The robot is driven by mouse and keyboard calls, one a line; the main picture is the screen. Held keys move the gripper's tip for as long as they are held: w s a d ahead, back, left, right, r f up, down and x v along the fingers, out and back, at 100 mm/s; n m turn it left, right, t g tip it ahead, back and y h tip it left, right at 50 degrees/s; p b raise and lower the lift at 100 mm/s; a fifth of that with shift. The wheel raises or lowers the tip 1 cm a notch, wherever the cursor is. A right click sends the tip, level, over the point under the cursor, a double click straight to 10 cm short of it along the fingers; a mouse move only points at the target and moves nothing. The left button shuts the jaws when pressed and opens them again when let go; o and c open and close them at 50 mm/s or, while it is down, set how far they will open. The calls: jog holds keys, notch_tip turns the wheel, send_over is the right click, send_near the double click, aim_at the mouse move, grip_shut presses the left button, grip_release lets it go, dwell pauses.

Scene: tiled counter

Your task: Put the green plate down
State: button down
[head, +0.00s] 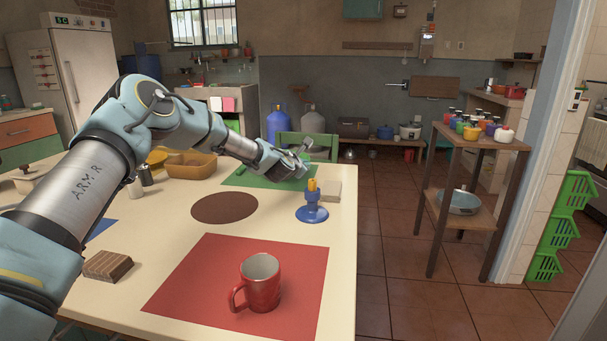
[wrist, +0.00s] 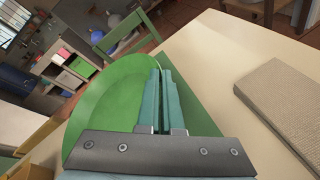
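The green plate (wrist: 112,100) fills the left middle of the wrist view. My gripper (wrist: 160,75) has its two fingers close together at the plate's right edge, with the rim between them. In the head view my gripper (head: 302,165) is at the far end of the table, over the green mat (head: 250,179). The plate is mostly hidden there by my arm and gripper. A strip of the mat also shows beside the fingers in the wrist view. I cannot tell whether the plate touches the mat.
A blue candle holder (head: 312,213) with a yellow candle stands near the table's right edge. A beige block (head: 331,191) lies beside the green mat. A red mug (head: 261,283) stands on the red mat (head: 205,280). A brown round mat (head: 224,208) is bare.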

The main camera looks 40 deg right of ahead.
aim_at(305, 182)
jog(key=shift+f, duration=1.6)
jog(key=shift+f, duration=0.1)
jog(key=shift+f, duration=0.1)
jog(key=c, duration=1.1)
grip_release()
jog(key=shift+a+r, duration=0.1)
jog(key=shift+r, duration=0.15)
jog(key=b+v, duration=0.1)
jog(key=v, duration=1)
jog(key=shift+s+a, duration=0.2)
jog(key=shift+a, duration=0.2)
